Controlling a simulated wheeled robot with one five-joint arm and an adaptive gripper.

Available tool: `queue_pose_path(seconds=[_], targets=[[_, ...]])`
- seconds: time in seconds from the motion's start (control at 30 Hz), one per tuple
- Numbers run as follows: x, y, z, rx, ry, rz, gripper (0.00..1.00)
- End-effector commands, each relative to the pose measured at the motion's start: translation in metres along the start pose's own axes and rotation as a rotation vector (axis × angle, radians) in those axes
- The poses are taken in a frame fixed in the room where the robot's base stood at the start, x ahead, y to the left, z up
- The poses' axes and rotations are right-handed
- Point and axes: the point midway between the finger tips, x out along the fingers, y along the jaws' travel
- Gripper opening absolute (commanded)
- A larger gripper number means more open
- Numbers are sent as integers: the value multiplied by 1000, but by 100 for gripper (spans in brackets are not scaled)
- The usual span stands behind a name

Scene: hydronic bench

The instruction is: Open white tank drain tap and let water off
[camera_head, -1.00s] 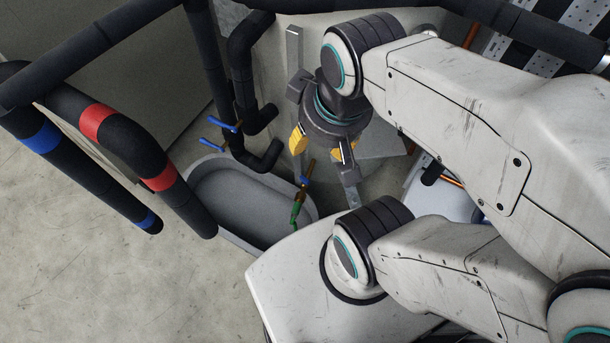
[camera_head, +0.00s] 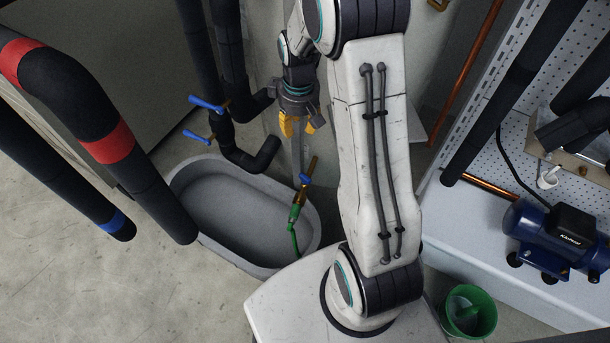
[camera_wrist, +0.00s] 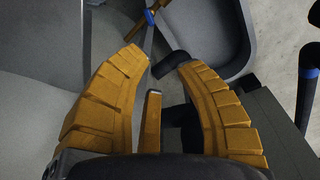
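The drain tap (camera_head: 305,179) has a brass body and a small blue handle, with a green hose fitting below it. It stands over the right end of a grey trough. Its brass and blue parts also show at the top of the wrist view (camera_wrist: 150,15). The pale wall of what looks like the tank (camera_head: 430,70) is behind my arm and mostly hidden. My gripper (camera_head: 297,130) has yellow fingers and hangs above the tap, apart from it. In the wrist view my gripper (camera_wrist: 163,66) is open, with nothing between its fingertips.
The grey trough (camera_head: 180,186) lies on the floor. Two blue-handled valves (camera_head: 206,104) sit on black pipes left of my gripper. A blue pump (camera_head: 555,235) and green bucket (camera_head: 470,310) are at right.

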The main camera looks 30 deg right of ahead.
Motion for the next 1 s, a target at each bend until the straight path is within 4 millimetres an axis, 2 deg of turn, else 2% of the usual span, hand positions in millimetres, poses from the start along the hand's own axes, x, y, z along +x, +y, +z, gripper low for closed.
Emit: queue_pose_path(seconds=[0.03,0.1,0.2,0.3,0.4,0.5,0.6,1.0], targets=[[44,5,-1,-10,-17,-7,32],[82,12,-4,-30,-30,-13,32],[130,20,-6,-54,-47,-22,32],[170,25,-7,-75,-59,-29,32],[200,29,-6,-90,-69,-35,32],[220,32,-5,-100,-74,-38,32],[232,33,-4,-107,-78,-41,32],[253,33,-2,-111,-81,-43,32]])
